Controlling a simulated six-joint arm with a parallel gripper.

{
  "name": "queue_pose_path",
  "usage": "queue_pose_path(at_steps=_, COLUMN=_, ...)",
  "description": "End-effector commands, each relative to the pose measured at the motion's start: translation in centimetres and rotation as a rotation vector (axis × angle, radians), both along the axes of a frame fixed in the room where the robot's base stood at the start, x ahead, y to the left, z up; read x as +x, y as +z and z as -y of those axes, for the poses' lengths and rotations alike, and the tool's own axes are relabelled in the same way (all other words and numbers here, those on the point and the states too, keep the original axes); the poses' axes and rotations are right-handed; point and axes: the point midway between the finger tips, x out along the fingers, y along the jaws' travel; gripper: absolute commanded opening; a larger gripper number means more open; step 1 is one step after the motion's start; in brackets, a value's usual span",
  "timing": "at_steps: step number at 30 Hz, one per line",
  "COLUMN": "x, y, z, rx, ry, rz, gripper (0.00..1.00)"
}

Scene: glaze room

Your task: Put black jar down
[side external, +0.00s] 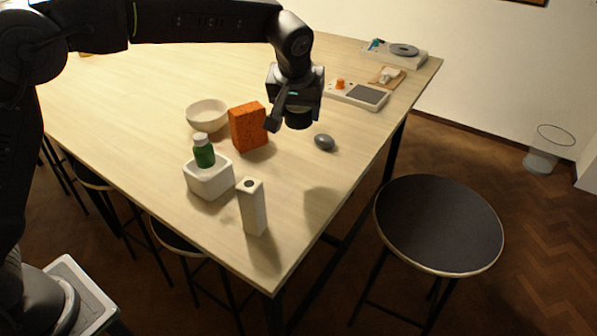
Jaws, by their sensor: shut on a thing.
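My gripper (287,122) is above the right part of the table, seen from the side. It is shut on the black jar (299,120), a short dark cylinder that shows just below the gripper body. The gripper and dark fingers hide the jar's upper part. The jar is held clear of the pale wooden table (300,240), and a shadow lies on the bare wood below and to the right.
An orange block (248,128), white bowl (207,116), white square pot (209,183) with a green bottle (204,156), and tall white block (252,210) stand left. A grey stone (324,142) lies right. The front right tabletop is clear.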

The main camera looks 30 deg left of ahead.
Motion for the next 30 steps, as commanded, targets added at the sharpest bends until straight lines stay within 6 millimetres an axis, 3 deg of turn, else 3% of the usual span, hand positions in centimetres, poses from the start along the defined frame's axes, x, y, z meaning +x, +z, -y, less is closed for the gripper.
queue_pose_path(at_steps=13, x=0.0, y=-6.6, z=0.0, rx=-0.002, ry=0.001, rz=0.001, gripper=0.29)
queue_pose_path(at_steps=30, x=0.1, y=-13.1, z=0.0, rx=-0.002, ry=0.002, rz=0.004, gripper=0.29)
